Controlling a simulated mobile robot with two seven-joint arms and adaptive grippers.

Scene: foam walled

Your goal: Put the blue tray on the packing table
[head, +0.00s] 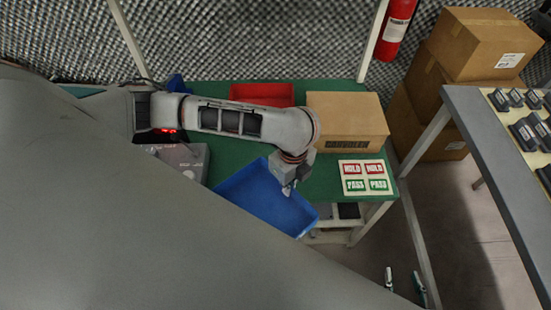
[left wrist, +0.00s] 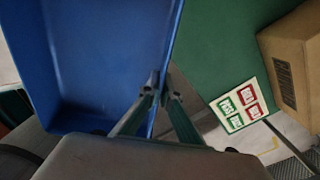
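The blue tray (head: 255,192) lies at the front edge of the green-topped table (head: 330,182) in the head view, its front corner reaching past that edge. It fills the upper left of the left wrist view (left wrist: 105,60) and looks empty. My left gripper (head: 288,190) is at the tray's right side. In the left wrist view its fingers (left wrist: 160,88) close on either side of the tray's wall. I cannot tell whether the tray rests on the green top. The fingertips of my right gripper (head: 405,280) show apart and empty over the floor, low in the head view.
A cardboard box (head: 345,112), a red tray (head: 262,94) and a label sheet (head: 366,177) are on the green top. A grey table (head: 480,145) with several dark devices stands at right. Stacked cartons (head: 450,80) stand behind. Floor between the tables is open.

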